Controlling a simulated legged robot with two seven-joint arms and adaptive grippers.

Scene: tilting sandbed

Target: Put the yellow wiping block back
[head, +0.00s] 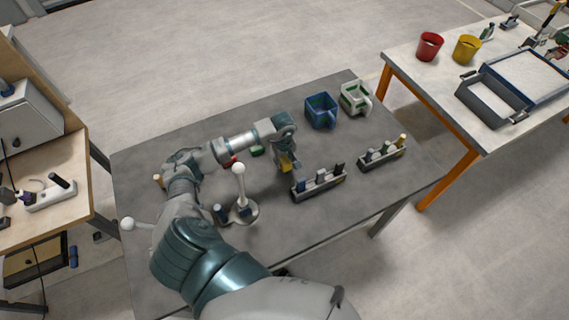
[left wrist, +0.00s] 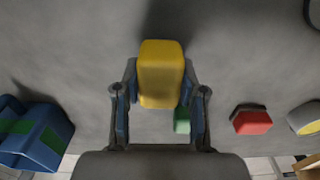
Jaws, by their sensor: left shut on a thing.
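The yellow wiping block (head: 286,168) is held by my left gripper (head: 288,161) over the middle of the grey table (head: 200,140). In the left wrist view the yellow block (left wrist: 161,70) sits between the two fingers of the left gripper (left wrist: 160,85), which are shut on its sides. The fingers hide part of its sides. Whether the block touches the table I cannot tell. My right gripper is not in view.
A rack with several pieces (head: 320,186) stands close to the right of the gripper; another rack (head: 383,155) is farther right. A blue bin (head: 321,111) and a pale bin (head: 354,99) stand behind. A white-knobbed post (head: 240,190) stands left. Green (left wrist: 182,121) and red (left wrist: 252,121) pieces lie nearby.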

